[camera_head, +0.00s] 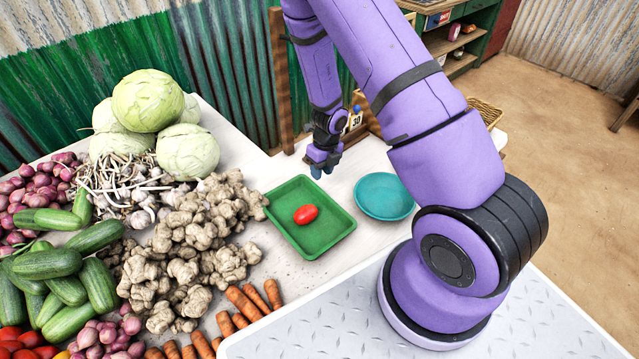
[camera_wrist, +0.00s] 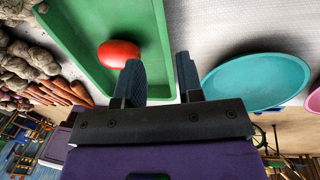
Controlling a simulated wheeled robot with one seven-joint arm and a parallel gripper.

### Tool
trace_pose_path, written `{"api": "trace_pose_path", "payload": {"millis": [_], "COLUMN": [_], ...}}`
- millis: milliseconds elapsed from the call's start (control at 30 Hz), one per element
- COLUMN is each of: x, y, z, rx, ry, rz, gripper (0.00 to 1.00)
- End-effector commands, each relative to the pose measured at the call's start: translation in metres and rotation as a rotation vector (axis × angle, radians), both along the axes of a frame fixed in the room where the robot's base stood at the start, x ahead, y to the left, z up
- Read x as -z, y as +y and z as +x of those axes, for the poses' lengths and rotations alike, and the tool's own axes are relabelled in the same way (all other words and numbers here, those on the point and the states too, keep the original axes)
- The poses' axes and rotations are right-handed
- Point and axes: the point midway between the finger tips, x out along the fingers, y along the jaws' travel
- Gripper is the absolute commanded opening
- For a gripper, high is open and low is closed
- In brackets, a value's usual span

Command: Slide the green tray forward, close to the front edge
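The green tray (camera_head: 337,231) lies on the white counter, with one red tomato (camera_head: 305,214) inside it. In the wrist view the tray (camera_wrist: 88,62) fills the upper left, with the tomato (camera_wrist: 117,52) near its middle. My gripper (camera_head: 322,172) is above the counter, just beyond the tray's far right corner in the head view. In the wrist view my gripper (camera_wrist: 160,75) has its two dark fingers apart with nothing between them, overlapping the tray's side wall in the picture. I cannot tell whether a finger touches the tray.
A teal bowl (camera_head: 384,196) stands close to the tray's right side. Ginger (camera_head: 190,250) is heaped close on the left, with carrots (camera_head: 245,303) at the lower left. Cabbages (camera_head: 148,101) and cucumbers (camera_head: 48,264) lie farther left. Some bare counter (camera_head: 255,165) shows behind the tray.

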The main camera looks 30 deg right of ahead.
Motion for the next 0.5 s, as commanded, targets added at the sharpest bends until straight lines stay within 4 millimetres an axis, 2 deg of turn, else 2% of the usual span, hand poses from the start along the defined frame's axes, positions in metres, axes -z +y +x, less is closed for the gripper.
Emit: {"api": "trace_pose_path", "payload": {"millis": [300, 500], "x": [0.053, 0.078], "y": [0.008, 0.011], "z": [-0.002, -0.002], "rx": [0.002, 0.0], "ry": [0.003, 0.003], "rz": [0.001, 0.001], "gripper": [0.34, 0.34]}}
